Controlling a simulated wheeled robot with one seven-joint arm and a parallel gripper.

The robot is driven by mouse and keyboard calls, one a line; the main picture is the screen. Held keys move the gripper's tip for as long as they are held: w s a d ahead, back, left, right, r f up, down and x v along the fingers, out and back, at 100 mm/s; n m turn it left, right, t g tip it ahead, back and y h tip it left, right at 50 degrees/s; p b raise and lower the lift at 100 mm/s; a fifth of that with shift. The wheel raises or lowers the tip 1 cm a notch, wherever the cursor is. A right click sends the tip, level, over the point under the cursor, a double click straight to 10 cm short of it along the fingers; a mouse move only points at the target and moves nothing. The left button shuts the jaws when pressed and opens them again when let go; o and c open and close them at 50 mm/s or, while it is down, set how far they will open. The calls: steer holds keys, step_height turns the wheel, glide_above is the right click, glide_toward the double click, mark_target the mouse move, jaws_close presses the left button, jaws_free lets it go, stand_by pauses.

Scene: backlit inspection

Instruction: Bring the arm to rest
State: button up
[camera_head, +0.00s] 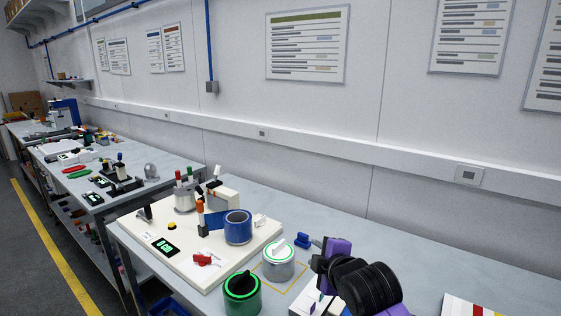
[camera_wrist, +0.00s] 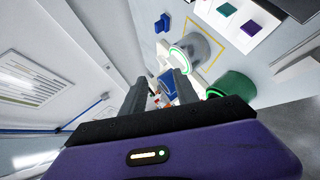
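My gripper (camera_wrist: 156,80) shows in the wrist view with its two grey fingers apart and nothing held between them. In the head view my purple and black wrist is at the lower right, above the bench; the fingertips are hard to make out there. The grey canister (camera_head: 279,267) with a white handled lid and a glowing green ring stands left of my wrist; it also shows in the wrist view (camera_wrist: 197,47). A green canister (camera_head: 242,298) with a green glowing ring stands in front of it. My gripper appears clear of both.
A white panel (camera_head: 150,232) carries a blue cup (camera_head: 238,230), a display and small parts. A blue part (camera_head: 303,240) lies behind my wrist. A yellow outline surrounds the grey canister.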

steer(key=s+d+f+m+h, duration=0.1)
steer(key=s+m, duration=0.5)
steer(key=s, duration=1.2)
steer(key=s+d+f+m+t+h, duration=0.1)
steer(key=s+d+f+m, duration=0.2)
steer(key=s, duration=1.6)
steer(key=s+d+f+m+t, duration=0.1)
steer(key=s+d+m, duration=0.6)
steer(key=s, duration=1.1)
steer(key=shift+s+f+m+h, duration=0.4)
steer(key=shift+f+m, duration=0.35)
steer(key=shift+m, duration=0.05)
